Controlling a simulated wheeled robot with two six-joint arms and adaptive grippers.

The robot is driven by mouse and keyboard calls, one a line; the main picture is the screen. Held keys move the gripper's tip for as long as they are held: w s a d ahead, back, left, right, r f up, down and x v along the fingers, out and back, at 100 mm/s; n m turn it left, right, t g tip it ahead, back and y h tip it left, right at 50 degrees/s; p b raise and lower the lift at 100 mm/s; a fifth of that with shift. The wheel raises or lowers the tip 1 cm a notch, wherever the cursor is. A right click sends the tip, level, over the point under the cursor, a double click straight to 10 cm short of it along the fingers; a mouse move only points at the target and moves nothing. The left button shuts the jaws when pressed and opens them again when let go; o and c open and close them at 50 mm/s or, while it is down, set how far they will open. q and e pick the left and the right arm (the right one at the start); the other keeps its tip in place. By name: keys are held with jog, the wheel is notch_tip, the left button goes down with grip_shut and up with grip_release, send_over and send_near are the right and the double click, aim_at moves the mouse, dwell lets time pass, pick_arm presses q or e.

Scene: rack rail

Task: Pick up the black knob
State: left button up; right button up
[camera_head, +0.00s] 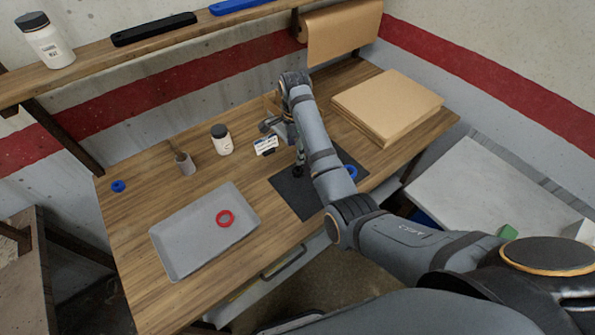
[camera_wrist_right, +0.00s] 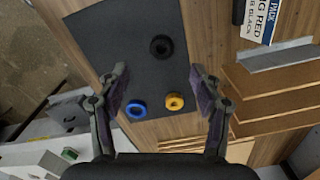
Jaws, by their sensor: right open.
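The black knob (camera_wrist_right: 161,46) is a round ring with a dark hole, lying on the dark mat (camera_wrist_right: 121,29) in the right wrist view. My right gripper (camera_wrist_right: 163,92) is open and empty over the mat. The knob shows beyond its fingertips, roughly centred between them and apart from both. A yellow knob (camera_wrist_right: 174,101) and a blue knob (camera_wrist_right: 136,109) show between the fingers, nearer the palm. In the head view, my right gripper (camera_head: 298,158) points down over the mat (camera_head: 293,190), and the arm hides much of that area. My left gripper is not in view.
A grey tray (camera_head: 190,242) holds a red ring (camera_head: 225,218). Another blue knob (camera_head: 118,186) lies at the bench's left. A white jar (camera_head: 222,140), a small cup (camera_head: 185,163) and a label card (camera_head: 265,144) stand behind; stacked cardboard (camera_head: 388,105) lies right.

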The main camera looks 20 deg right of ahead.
send_over(297, 170)
jog(key=f+p, duration=0.1)
jog(key=f, duration=0.4)
jog(key=shift+a+f, duration=0.15)
jog(key=shift+a, duration=0.05)
jog(key=f+p, duration=0.1)
jog(key=f, duration=0.3)
jog(key=shift+d+f, duration=0.15)
jog(key=shift+d, duration=0.05)
jog(key=shift+w+f, duration=0.1)
jog(key=shift+f, duration=0.35)
jog(key=c, duration=1.3)
